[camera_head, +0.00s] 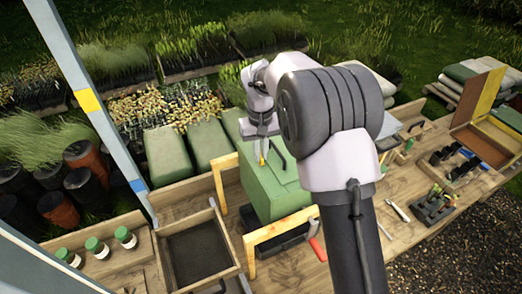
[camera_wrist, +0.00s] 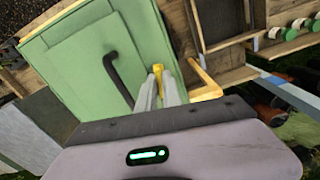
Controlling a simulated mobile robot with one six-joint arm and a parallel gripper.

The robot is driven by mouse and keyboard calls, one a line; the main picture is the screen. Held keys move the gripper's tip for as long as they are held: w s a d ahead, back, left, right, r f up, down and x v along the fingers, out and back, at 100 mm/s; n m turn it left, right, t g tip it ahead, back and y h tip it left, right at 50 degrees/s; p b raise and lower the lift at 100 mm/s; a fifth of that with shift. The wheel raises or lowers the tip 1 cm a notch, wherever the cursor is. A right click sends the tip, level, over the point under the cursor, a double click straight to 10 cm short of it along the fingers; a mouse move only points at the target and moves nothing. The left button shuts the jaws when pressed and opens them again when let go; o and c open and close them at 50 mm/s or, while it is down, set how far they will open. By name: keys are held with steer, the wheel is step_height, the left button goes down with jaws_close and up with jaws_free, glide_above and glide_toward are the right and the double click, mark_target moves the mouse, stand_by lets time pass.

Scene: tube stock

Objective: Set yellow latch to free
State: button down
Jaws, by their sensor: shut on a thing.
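The yellow latch (camera_wrist: 157,69) is a small yellow piece on the green box (camera_wrist: 75,55), beside the box's dark bent handle (camera_wrist: 118,76). In the wrist view my gripper (camera_wrist: 158,82) has its two grey fingers close together, with the latch at their tips. In the head view my gripper (camera_head: 262,140) points down onto the lid of the green box (camera_head: 268,195), and a bit of the yellow latch (camera_head: 263,158) shows below it. The fingers are shut on the latch and cover part of it, so its exact setting is hard to tell.
Wooden frames (camera_head: 280,229) stand close around the green box. A wooden tray (camera_head: 195,250) and several green-lidded jars (camera_head: 95,246) are at the left. Black racks and tools (camera_head: 433,207) lie on the bench at the right. A blue-grey post (camera_head: 92,105) rises at the left.

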steer(key=shift+n, duration=0.8)
steer(key=c, duration=1.5)
jaws_free()
step_height(320, 180, up, 17)
steer(key=shift+r+p, duration=0.2)
steer(key=shift+p, duration=0.2)
